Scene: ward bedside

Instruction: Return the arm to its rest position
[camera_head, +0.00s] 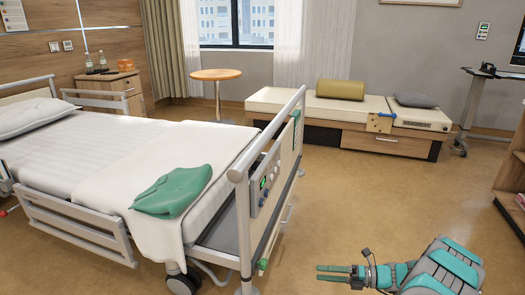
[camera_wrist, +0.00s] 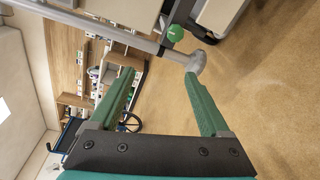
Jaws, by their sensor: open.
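My gripper (camera_head: 338,273) shows at the lower right of the head view, with my teal and grey arm behind it. It points left, to the right of the bed's foot end. In the wrist view my gripper (camera_wrist: 160,95) has its two green fingers apart, with nothing between them but background. It touches nothing that I can see.
The hospital bed (camera_head: 256,185) stands at the left with a green folded cloth (camera_head: 172,192) on it. A low bench (camera_head: 277,104) with cushions, a round table (camera_head: 215,74) and a bedside cabinet (camera_head: 113,85) stand behind. A shelf (camera_head: 513,205) is at the right edge. The floor (camera_head: 360,200) between is clear.

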